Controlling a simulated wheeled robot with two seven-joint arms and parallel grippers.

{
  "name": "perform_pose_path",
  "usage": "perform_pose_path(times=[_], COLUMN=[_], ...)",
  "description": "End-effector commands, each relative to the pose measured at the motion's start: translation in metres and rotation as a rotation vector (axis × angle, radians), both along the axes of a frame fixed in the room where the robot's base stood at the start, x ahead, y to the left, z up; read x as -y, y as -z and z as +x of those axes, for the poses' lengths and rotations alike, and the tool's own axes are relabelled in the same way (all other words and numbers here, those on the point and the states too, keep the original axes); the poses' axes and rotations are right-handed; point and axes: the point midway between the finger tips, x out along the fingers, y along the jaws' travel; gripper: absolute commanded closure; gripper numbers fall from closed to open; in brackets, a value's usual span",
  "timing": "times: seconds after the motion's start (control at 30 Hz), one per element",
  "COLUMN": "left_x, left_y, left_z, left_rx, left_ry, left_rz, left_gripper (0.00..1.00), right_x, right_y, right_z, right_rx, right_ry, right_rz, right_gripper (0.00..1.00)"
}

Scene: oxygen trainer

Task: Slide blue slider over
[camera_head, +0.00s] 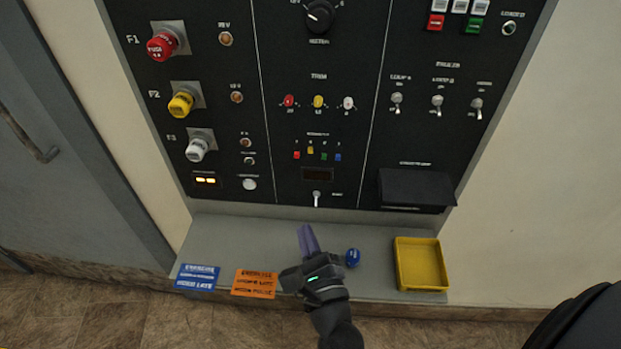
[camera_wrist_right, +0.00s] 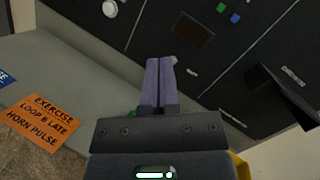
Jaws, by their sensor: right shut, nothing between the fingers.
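The blue slider (camera_head: 338,157) is a small blue knob on the black panel, rightmost in a row with red, yellow and green knobs. It also shows at the top of the right wrist view (camera_wrist_right: 235,18). My right gripper (camera_head: 307,230) is over the grey ledge below the panel, with its purple fingers pointing towards the panel. Its fingers are shut together and empty in the right wrist view (camera_wrist_right: 160,65). It is below the blue slider, to its left, and apart from it. My left gripper is not in view.
A blue round object (camera_head: 352,257) and a yellow tray (camera_head: 402,266) are on the ledge right of the gripper. Blue (camera_head: 197,277) and orange (camera_head: 254,284) cards lie left. A small lever (camera_head: 316,197) and a black box (camera_head: 416,188) stick out from the panel.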

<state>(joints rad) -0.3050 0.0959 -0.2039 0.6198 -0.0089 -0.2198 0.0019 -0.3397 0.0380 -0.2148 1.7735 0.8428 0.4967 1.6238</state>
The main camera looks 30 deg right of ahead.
Motion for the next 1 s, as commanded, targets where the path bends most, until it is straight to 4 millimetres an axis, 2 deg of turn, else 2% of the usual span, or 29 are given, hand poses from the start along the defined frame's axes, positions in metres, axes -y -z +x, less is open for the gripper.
perform_pose_path(times=[0.03,0.1,0.23,0.63,1.0], left_x=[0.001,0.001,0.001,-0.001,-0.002], left_y=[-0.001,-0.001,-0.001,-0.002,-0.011], left_z=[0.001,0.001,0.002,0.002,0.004], left_rx=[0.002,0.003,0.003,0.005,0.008], left_ry=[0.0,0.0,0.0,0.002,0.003], left_rz=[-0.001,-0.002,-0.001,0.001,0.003], left_gripper=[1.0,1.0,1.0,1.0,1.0], right_x=[0.013,0.031,0.048,0.053,0.088], right_y=[-0.008,-0.016,-0.02,-0.022,-0.04], right_z=[-0.002,-0.007,-0.015,-0.013,0.045], right_rx=[0.079,0.186,0.299,0.317,0.318], right_ry=[0.072,0.162,0.245,0.256,0.254], right_rz=[0.155,0.35,0.531,0.554,0.552], right_gripper=[1.0,1.0,1.0,1.0,1.0])
